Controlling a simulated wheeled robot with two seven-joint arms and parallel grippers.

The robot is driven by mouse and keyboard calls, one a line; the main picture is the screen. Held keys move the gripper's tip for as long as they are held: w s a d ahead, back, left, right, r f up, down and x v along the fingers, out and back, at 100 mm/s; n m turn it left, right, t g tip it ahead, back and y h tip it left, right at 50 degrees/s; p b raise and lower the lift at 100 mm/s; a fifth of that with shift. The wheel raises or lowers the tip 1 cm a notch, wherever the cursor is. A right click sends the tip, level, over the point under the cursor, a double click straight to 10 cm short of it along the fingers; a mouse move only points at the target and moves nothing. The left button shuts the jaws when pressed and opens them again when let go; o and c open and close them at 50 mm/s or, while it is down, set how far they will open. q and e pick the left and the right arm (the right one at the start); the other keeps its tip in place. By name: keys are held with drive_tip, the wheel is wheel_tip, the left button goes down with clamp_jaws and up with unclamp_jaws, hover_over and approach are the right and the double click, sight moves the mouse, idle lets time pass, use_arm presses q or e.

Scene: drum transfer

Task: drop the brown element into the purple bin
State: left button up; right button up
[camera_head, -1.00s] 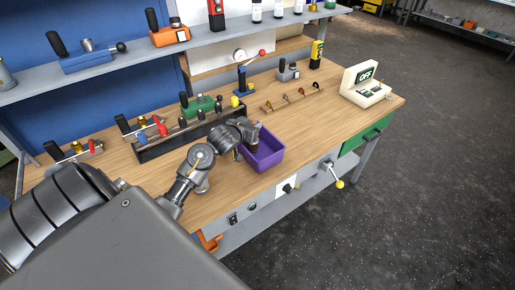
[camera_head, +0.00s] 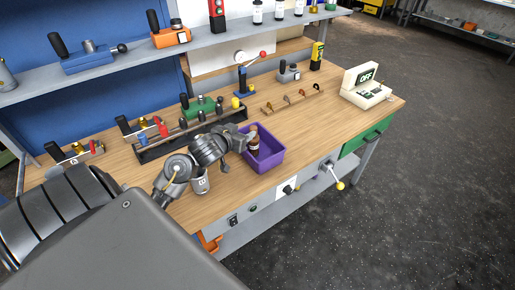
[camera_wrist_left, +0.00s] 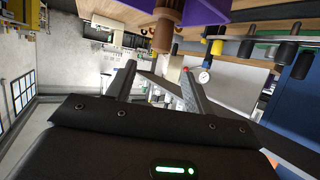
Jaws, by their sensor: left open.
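The brown element (camera_head: 254,143), a small bottle-like piece, appears upright inside the purple bin (camera_head: 269,162), at its left part, with its top above the rim. My left gripper (camera_head: 241,139) is open just left of the brown element and apart from it. In the left wrist view the two fingers (camera_wrist_left: 158,82) are spread with nothing between them. The brown element (camera_wrist_left: 164,30) shows there beyond the fingertips, in front of the purple bin (camera_wrist_left: 215,12). Its lower end is hidden by the bin wall in the head view. My right gripper is not in view.
A white can (camera_head: 200,183) stands under my left forearm. A dark rack (camera_head: 160,148) with several tools lies behind the arm. A small wooden rack (camera_head: 293,101) and a white device marked OFF (camera_head: 366,88) are to the right. Bare tabletop surrounds the bin's right side.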

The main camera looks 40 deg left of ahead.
use_arm(q)
drive_tip(key=v, duration=0.2)
drive_tip(key=shift+s+d+r, duration=0.1)
drive_tip(key=shift+s+r, duration=0.1)
drive_tip(key=shift+s, duration=0.15)
idle(0.4)
